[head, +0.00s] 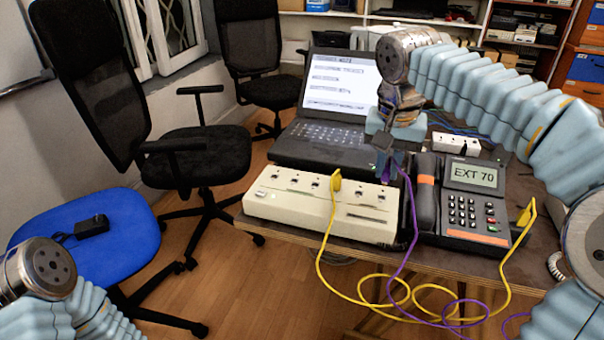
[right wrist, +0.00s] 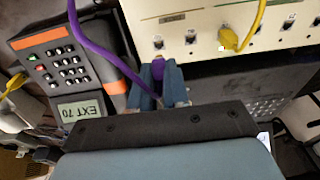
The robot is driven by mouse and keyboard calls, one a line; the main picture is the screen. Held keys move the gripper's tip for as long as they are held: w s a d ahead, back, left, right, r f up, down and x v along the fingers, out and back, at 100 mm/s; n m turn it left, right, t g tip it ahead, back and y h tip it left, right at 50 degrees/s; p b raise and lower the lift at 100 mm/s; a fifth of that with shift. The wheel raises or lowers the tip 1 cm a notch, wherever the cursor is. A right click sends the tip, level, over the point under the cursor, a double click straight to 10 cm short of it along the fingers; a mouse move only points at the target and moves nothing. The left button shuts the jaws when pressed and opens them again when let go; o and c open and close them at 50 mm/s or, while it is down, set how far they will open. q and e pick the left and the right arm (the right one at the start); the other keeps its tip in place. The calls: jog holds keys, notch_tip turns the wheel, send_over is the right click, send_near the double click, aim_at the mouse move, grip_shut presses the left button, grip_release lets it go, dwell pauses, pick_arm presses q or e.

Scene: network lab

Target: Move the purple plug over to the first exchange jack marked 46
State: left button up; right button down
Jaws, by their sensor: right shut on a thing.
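The exchange is a cream box (head: 287,206) with a row of jacks along its top, on the table in front of the laptop. Its jack labels are too small to read. My right gripper (head: 388,166) is shut on the purple plug (right wrist: 157,64) at the exchange's right end in the head view. In the right wrist view the plug is close beside the end jack (right wrist: 158,42); I cannot tell whether it touches the box. The purple cable (head: 407,215) runs from it down past the table's front edge. My left gripper is not in view.
A yellow plug (head: 336,181) sits in a middle jack, its cable (head: 325,235) looping with the purple one at the front. A phone (head: 470,205) reading EXT 70 stands right of the exchange. The laptop (head: 333,112) is behind. A blue stool (head: 75,230) and chairs are left.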

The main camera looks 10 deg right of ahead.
jog(key=w+a, duration=0.2)
jog(key=w+a+r, duration=0.1)
jog(key=w+a, duration=0.1)
jog(key=w, duration=0.1)
jog(key=w+a, duration=0.3)
jog(key=shift+w+r, duration=0.1)
jog(key=shift+r, duration=0.05)
send_over(275, 180)
jog(key=shift+w+f, duration=0.25)
jog(key=shift+f, duration=0.75)
jog(key=shift+w+f, duration=0.2)
jog(key=shift+f, duration=0.75)
jog(key=c, duration=1.6)
grip_release()
grip_shut()
